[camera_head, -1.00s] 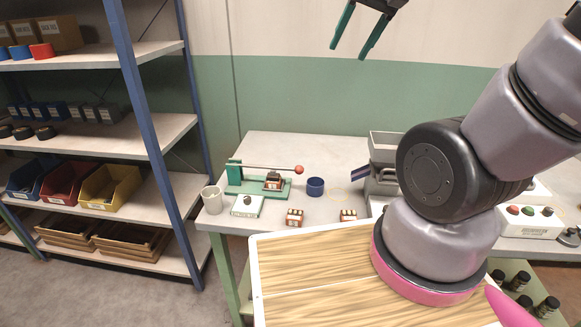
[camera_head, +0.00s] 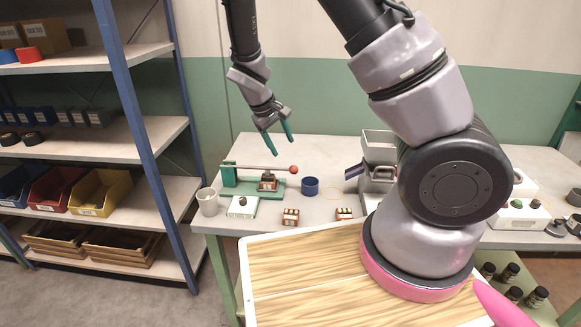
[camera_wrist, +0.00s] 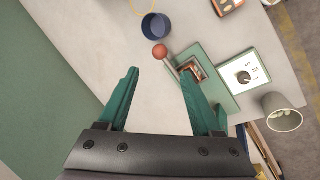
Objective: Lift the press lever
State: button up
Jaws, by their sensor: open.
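The press lever (camera_head: 262,168) is a thin bar with a red ball knob (camera_head: 293,169) at its right end. It is hinged at a green post on the left of the green press base (camera_head: 240,187) and lies roughly level. A small brown and white block (camera_head: 268,182) sits on the base under the bar. My gripper (camera_head: 282,147) is open and empty, pointing down above the bar near the knob, apart from it. In the wrist view the knob (camera_wrist: 160,51) shows ahead of and between the green fingers (camera_wrist: 160,85), nearer the right finger, which partly hides the base.
A blue cup (camera_head: 310,187) stands right of the knob. A white cup (camera_head: 207,202), a control box (camera_head: 243,207) and two small blocks (camera_head: 290,217) (camera_head: 344,214) sit around the press. A grey hopper (camera_head: 378,160) stands farther right. Blue-post shelving (camera_head: 130,110) is at the left.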

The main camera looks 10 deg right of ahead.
aim_at(292, 166)
jog(key=x, duration=1.1)
jog(key=shift+w, duration=0.1)
jog(key=shift+c, duration=0.3)
jog(key=shift+d, duration=0.1)
grip_shut()
dwell(0.8)
